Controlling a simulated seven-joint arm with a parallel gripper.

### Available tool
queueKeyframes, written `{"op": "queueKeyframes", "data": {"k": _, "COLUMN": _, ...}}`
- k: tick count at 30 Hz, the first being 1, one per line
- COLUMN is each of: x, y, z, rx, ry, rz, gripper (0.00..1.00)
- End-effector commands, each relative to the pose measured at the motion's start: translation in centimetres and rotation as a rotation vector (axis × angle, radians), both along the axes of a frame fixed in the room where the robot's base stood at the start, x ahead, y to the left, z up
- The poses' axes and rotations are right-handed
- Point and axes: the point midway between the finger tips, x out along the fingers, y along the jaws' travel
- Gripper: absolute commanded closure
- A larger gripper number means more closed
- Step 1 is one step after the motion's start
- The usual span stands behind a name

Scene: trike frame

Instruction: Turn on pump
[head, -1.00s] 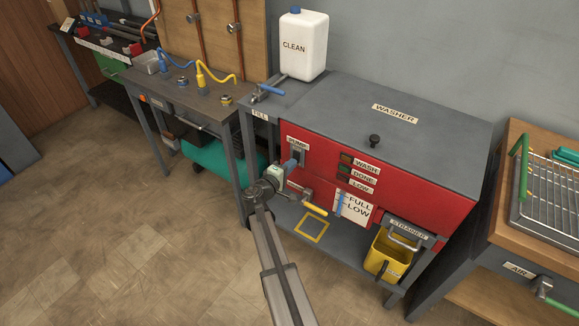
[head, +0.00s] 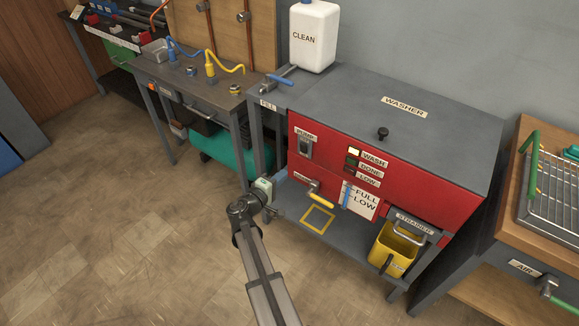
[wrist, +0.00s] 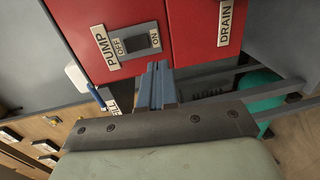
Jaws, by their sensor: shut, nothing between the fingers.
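The pump switch (head: 305,146) is a grey rocker plate under the PUMP label on the washer's red front (head: 340,165). In the wrist view the switch (wrist: 137,44) shows OFF and ON markings; which side is pressed in is hard to tell. The WASH lamp (head: 354,152) glows pale yellow, while the DONE and LOW lamps below it look dark. My gripper (head: 281,176) is below and left of the switch, apart from the panel. In the wrist view its blue-grey fingers (wrist: 158,84) are together and empty, just short of the switch.
A drain valve with a yellow handle (head: 321,200) sticks out under the panel. A yellow strainer bucket (head: 395,249) hangs at the right. A white CLEAN jug (head: 313,38) and a blue-handled fill valve (head: 279,80) are above. The floor in front is clear.

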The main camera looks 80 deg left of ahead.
Motion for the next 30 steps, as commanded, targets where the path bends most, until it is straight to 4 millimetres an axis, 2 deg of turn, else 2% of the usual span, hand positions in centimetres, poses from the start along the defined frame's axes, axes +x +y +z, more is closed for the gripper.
{"op": "queueKeyframes", "data": {"k": 3, "x": -1.3, "y": -1.4, "z": -0.2, "rx": 0.0, "ry": 0.0, "rz": 0.002, "gripper": 1.0}}
{"op": "queueKeyframes", "data": {"k": 9, "x": -2.4, "y": -2.5, "z": -0.4, "rx": 0.001, "ry": 0.001, "rz": 0.0, "gripper": 1.0}}
{"op": "queueKeyframes", "data": {"k": 30, "x": -2.7, "y": -2.7, "z": -0.4, "rx": -0.001, "ry": -0.001, "rz": 0.0, "gripper": 1.0}}
